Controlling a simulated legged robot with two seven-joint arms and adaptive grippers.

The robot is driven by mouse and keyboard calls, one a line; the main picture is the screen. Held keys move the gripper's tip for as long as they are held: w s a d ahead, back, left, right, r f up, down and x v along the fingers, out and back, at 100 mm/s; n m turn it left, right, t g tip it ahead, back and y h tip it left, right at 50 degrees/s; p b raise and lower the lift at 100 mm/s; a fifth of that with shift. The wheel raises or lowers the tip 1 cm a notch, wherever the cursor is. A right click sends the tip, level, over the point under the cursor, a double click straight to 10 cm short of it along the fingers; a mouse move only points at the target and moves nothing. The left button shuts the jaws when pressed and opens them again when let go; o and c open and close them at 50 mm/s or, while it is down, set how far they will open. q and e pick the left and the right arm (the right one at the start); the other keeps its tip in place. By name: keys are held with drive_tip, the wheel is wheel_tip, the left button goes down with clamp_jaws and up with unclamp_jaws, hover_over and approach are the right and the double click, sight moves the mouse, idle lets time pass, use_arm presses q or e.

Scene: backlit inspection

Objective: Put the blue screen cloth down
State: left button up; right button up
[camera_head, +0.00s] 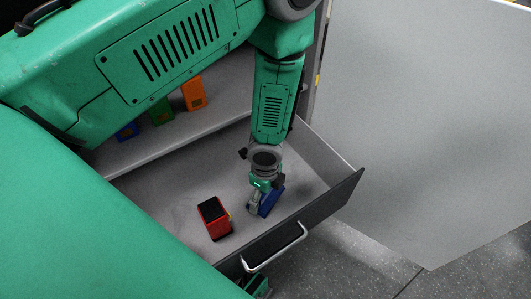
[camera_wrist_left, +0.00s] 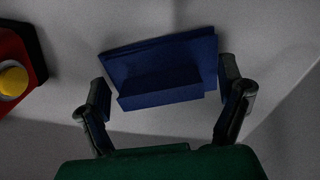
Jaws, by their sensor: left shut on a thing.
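The blue screen cloth (camera_head: 270,202) is a dark blue folded piece inside the open drawer. It also shows in the left wrist view (camera_wrist_left: 165,75), with one finger on each side. My left gripper (camera_head: 262,197) reaches down into the drawer and is shut on the cloth. The cloth is low over the drawer floor; I cannot tell whether it touches. A small green and dark part at the bottom edge of the head view may be my right gripper (camera_head: 259,287); its fingers are not clear.
The open grey drawer (camera_head: 165,190) has a pale handle (camera_head: 275,248) on its front. A red block with a black top (camera_head: 215,218) stands left of the cloth. Blue (camera_head: 128,131), green (camera_head: 160,111) and orange (camera_head: 194,94) items stand behind. Bare drawer floor lies around the cloth.

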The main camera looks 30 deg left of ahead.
use_arm(q)
drive_tip(key=shift+f, duration=0.15)
drive_tip(key=o, duration=0.8)
drive_tip(key=shift+a, duration=0.1)
drive_tip(key=shift+o, duration=0.2)
drive_tip(key=shift+a, duration=0.2)
drive_tip(key=shift+d+r, duration=0.1)
drive_tip(key=shift+r, duration=0.25)
wheel_tip(320, 180, up, 12)
drive_tip(key=p, duration=1.1)
drive_tip(key=shift+f+p, duration=0.2)
drive_tip(key=shift+p, duration=0.15)
